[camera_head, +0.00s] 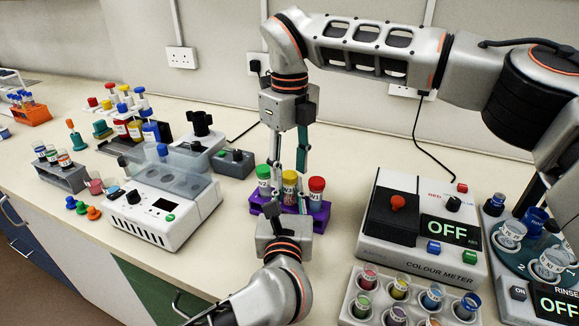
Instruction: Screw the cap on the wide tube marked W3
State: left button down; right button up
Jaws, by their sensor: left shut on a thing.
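A purple rack (320,217) holds three wide capped tubes: a green-capped tube (263,172), a yellow-capped tube (289,178) and a red-capped tube (316,184).
A colour meter (413,252) stands right of the rack, with a white tray (352,298) of small vials in front of it. A white device with a clear lid (165,205) stands on the left. Bare bench lies between this device and the rack.

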notch_tip(320, 180, up, 12)
dwell(0.6)
pick_arm(q)
jog(key=c, duration=1.8)
grip_release()
jog(key=shift+s, duration=0.1)
jog(key=s, duration=1.2)
jog(key=shift+a, duration=0.35)
jog(key=shift+w, duration=0.1)
